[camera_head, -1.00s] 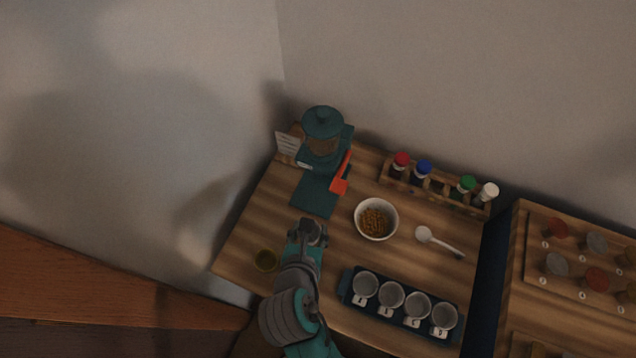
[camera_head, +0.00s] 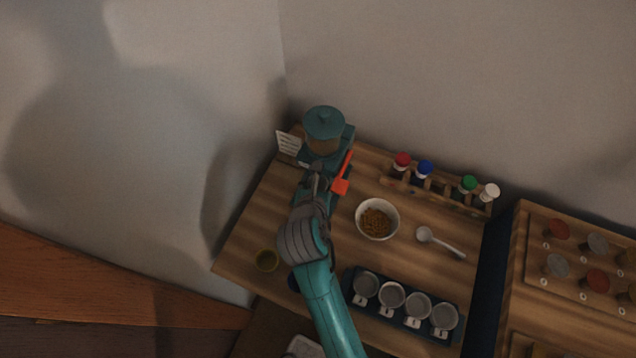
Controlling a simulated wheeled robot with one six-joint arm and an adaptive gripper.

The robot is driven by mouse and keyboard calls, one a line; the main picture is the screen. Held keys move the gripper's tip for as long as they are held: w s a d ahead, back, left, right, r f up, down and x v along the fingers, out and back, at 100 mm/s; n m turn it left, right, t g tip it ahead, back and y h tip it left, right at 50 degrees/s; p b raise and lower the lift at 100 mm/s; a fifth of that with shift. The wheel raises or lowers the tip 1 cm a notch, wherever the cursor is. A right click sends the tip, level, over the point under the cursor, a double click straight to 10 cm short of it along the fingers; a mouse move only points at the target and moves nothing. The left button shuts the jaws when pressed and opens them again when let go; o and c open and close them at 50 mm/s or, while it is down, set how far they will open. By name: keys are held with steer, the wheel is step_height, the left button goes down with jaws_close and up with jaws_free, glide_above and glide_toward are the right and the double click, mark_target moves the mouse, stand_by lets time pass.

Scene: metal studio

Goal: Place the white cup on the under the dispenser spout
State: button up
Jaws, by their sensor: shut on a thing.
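The teal dispenser (camera_head: 324,125) stands at the back left of the wooden table, with a round lid, a brownish see-through container and an orange-red lever (camera_head: 342,180) at its right. My gripper (camera_head: 318,180) is over the dispenser's teal base, just in front of its body. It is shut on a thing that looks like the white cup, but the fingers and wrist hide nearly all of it. The spout is too dark and covered to make out. I cannot tell whether the held cup touches the base.
A white bowl of brown pieces (camera_head: 377,231), a white spoon (camera_head: 438,241) and a rack of colour-capped bottles (camera_head: 437,196) stand to the right. A dark tray (camera_head: 455,309) holds several labelled grey cups.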

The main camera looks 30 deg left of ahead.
steer(key=shift+w+a+f, duration=0.1)
steer(key=shift+w+f, duration=0.2)
steer(key=shift+f, duration=0.3)
steer(key=shift+f, duration=0.15)
steer(key=o, duration=0.9)
steer(key=v, duration=1.2)
